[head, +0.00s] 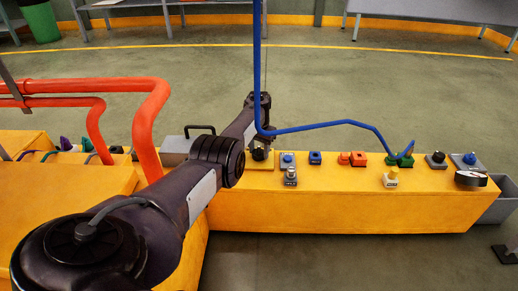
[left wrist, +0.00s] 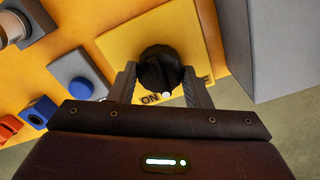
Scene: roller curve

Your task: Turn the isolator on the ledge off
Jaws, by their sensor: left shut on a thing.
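The isolator is a round black knob (left wrist: 160,66) on a square yellow plate (left wrist: 118,46) in the left wrist view. The printed word ON shows at the plate's near edge, and a white mark on the knob's rim points toward that edge, just beside ON. More lettering is partly hidden by a finger. My left gripper (left wrist: 160,88) has a finger on each side of the knob and is shut on it. In the head view the knob (head: 260,154) shows on the yellow ledge (head: 340,205) under my left gripper (head: 259,146). My right gripper is not in view.
Right of the isolator on the ledge are a blue button (head: 287,158), a silver-topped switch (head: 290,174), a blue switch (head: 315,157) and red controls (head: 358,158). A blue pipe (head: 310,127) crosses above. A grey box (head: 177,149) stands left; red pipes (head: 145,115) rise nearby.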

